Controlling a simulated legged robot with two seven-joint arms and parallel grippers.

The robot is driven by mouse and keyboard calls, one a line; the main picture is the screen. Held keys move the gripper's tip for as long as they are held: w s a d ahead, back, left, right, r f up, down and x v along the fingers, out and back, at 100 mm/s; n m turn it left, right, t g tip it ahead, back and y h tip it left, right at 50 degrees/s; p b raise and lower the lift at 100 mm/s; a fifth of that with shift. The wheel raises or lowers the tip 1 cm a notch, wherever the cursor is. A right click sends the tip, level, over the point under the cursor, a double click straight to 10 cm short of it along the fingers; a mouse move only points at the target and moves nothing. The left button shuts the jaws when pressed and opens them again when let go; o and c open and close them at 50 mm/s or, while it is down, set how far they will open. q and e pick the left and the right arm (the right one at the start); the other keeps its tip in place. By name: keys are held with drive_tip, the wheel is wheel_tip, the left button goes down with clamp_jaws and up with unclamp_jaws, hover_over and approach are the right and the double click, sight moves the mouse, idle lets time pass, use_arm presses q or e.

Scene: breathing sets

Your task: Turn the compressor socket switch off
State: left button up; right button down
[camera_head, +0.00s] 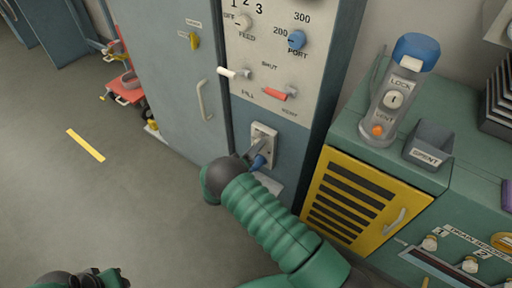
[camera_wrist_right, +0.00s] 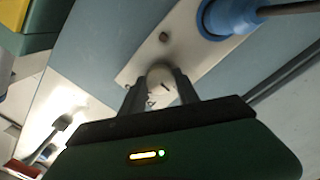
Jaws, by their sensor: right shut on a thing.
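The compressor socket (camera_head: 264,137) is a pale plate low on the blue-grey panel, with a blue plug (camera_head: 258,162) in its lower part. In the right wrist view the socket plate (camera_wrist_right: 143,62) runs diagonally and the blue plug (camera_wrist_right: 232,17) with its dark cable is at the top right. The socket switch (camera_wrist_right: 160,74) is a round pale knob with a small dark mark. My right gripper (camera_wrist_right: 158,84) is shut on this knob, one finger on each side. In the head view my right gripper (camera_head: 250,153) partly covers the socket. My left gripper (camera_head: 92,277) shows only partly at the bottom edge; its jaws are unclear.
A yellow louvred door (camera_head: 350,200) is on the right, below a green counter with a blue-capped cylinder (camera_head: 403,90).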

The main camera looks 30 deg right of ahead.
drive_tip(key=shift+w+r, duration=0.15)
drive_tip(key=shift+w, duration=0.05)
drive_tip(key=c, duration=1.3)
unclamp_jaws()
drive_tip(key=shift+c, duration=0.2)
drive_tip(key=o, duration=0.4)
drive_tip(key=shift+o, duration=0.2)
drive_tip(key=p+v, duration=0.2)
drive_tip(key=v, duration=1.5)
drive_tip(key=shift+f, duration=0.25)
